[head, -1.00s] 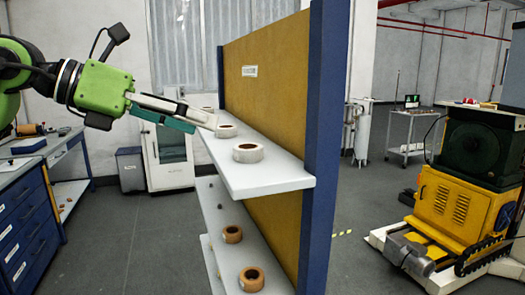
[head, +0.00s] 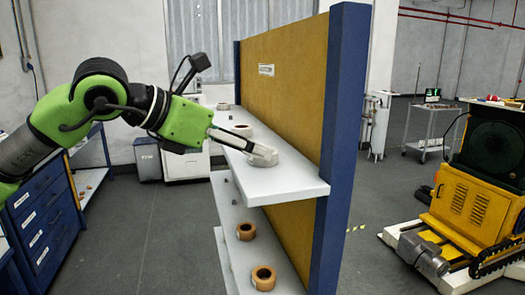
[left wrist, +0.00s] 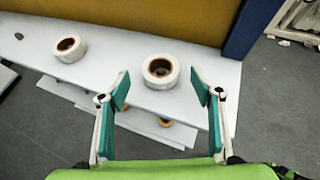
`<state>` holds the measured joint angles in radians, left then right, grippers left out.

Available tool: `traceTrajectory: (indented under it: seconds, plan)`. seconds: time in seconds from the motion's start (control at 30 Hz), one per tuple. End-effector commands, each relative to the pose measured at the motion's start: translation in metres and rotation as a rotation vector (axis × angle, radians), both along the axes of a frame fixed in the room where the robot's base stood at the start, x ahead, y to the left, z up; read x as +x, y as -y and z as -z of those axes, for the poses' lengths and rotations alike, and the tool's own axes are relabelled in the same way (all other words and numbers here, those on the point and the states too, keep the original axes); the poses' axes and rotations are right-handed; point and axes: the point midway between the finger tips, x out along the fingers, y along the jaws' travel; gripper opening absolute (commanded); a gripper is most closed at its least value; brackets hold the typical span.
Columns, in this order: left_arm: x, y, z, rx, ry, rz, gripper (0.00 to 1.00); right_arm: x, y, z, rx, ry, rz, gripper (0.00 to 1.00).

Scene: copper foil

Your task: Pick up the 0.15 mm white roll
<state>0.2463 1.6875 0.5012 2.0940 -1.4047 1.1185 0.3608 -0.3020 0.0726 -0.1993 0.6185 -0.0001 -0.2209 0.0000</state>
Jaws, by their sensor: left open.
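Several white rolls lie on the upper shelf (head: 275,185). The nearest white roll (head: 264,158) sits near the shelf's front end, and it shows in the left wrist view (left wrist: 160,83) as a pale ring with a brown core. A second white roll (head: 242,130) lies farther back, also seen in the left wrist view (left wrist: 70,57). No thickness label is readable on any roll. My left gripper (head: 250,148) is at the nearest roll and partly overlaps it. In the left wrist view its open fingers (left wrist: 161,88) stand either side of that roll's line, with nothing held. My right gripper is out of view.
A third roll (head: 224,106) lies at the shelf's far end. A yellow back panel (head: 290,90) and a blue post (head: 342,130) bound the shelf. Brown rolls (head: 263,278) lie on the lower shelf. A yellow machine (head: 470,205) stands at right.

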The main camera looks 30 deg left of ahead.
Motion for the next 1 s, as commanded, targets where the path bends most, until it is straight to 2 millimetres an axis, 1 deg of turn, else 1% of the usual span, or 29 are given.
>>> traceTrajectory:
  seconds: [0.03, 0.23, 0.37, 0.57, 0.6, 0.67, 0.7, 0.73, 1.0]
  plan:
    - [0.006, 0.002, 0.0, 0.003, -0.006, 0.0, 0.59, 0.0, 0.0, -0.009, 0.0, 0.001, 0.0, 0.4]
    - [0.024, 0.008, 0.012, 0.002, -0.004, -0.001, 0.59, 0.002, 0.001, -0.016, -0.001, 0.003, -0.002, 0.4]
    - [0.028, 0.009, 0.015, 0.001, -0.002, 0.0, 0.59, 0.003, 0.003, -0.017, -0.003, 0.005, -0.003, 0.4]
    - [0.028, 0.009, 0.015, 0.0, 0.0, 0.0, 0.59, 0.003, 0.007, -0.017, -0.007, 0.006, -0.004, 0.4]
    - [0.028, 0.009, 0.015, 0.0, -0.001, 0.0, 0.49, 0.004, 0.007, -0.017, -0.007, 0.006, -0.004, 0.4]
    - [0.028, 0.009, 0.015, 0.0, -0.001, 0.0, 0.33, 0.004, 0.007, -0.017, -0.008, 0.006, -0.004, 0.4]
    - [0.028, 0.009, 0.015, 0.0, -0.001, 0.0, 0.23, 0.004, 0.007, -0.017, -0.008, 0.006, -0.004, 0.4]
    - [0.028, 0.009, 0.015, 0.0, -0.001, 0.0, 0.17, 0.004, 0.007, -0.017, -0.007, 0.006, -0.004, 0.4]
    - [0.028, 0.009, 0.015, 0.0, 0.0, 0.0, 0.17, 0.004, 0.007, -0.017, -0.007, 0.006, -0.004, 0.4]
